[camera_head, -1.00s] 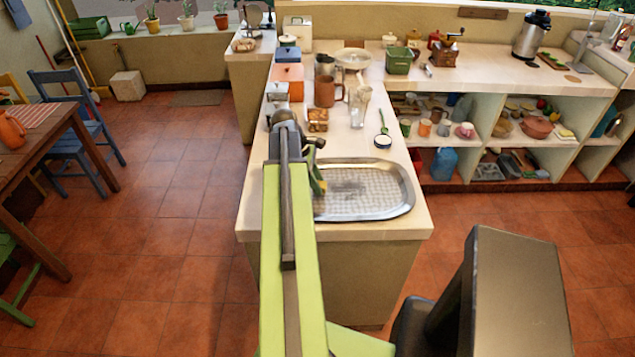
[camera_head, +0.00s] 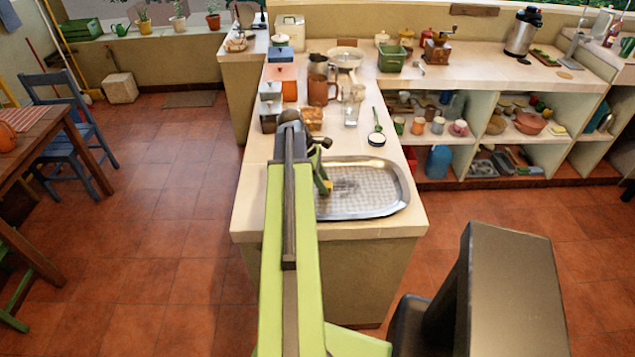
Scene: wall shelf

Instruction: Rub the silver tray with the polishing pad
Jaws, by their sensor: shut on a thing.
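The silver tray (camera_head: 388,204) lies on the near end of the counter. It is oval with a raised shiny rim, and its middle looks patterned, with a darker grey patch. My gripper (camera_head: 324,184) is at the tray's left part, partly hidden behind my green arm. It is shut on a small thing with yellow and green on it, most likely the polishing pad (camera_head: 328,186). The pad is low over the tray's left side. I cannot tell whether it touches the surface.
A table and blue chair (camera_head: 70,130) stand at left. The tiled floor (camera_head: 170,220) between is clear.

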